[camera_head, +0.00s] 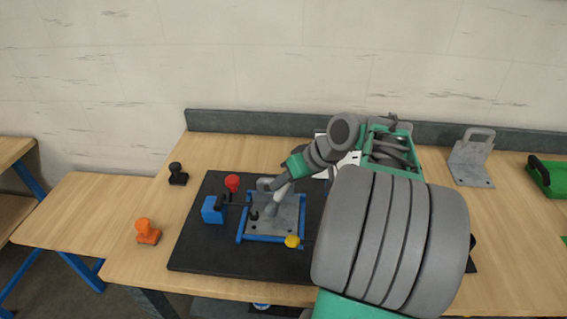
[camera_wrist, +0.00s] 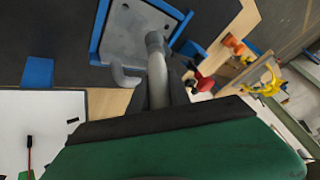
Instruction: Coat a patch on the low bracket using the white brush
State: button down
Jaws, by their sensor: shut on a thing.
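The low bracket (camera_head: 287,216) is a grey plate with holes, lying in a blue frame on the black mat; its plate also shows in the wrist view (camera_wrist: 127,40). A curved grey piece, probably its handle, rises near its back edge. My gripper (camera_head: 290,180) is above the back of the bracket, shut on the white brush (camera_head: 281,190). In the wrist view the brush (camera_wrist: 157,80) looks pale grey and points away from me, its darker head over the plate. I cannot tell whether the head touches the plate. The jaws partly hide the handle.
A blue block (camera_head: 212,210) with a black lever stands left of the frame, near a red knob (camera_head: 232,182). A yellow knob (camera_head: 292,241) is at the front. Orange (camera_head: 148,232) and black (camera_head: 178,174) pieces stand left. A taller grey bracket (camera_head: 470,162) stands right.

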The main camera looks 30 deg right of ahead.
jog(key=shift+r+p, duration=1.4)
jog(key=shift+r, duration=0.65)
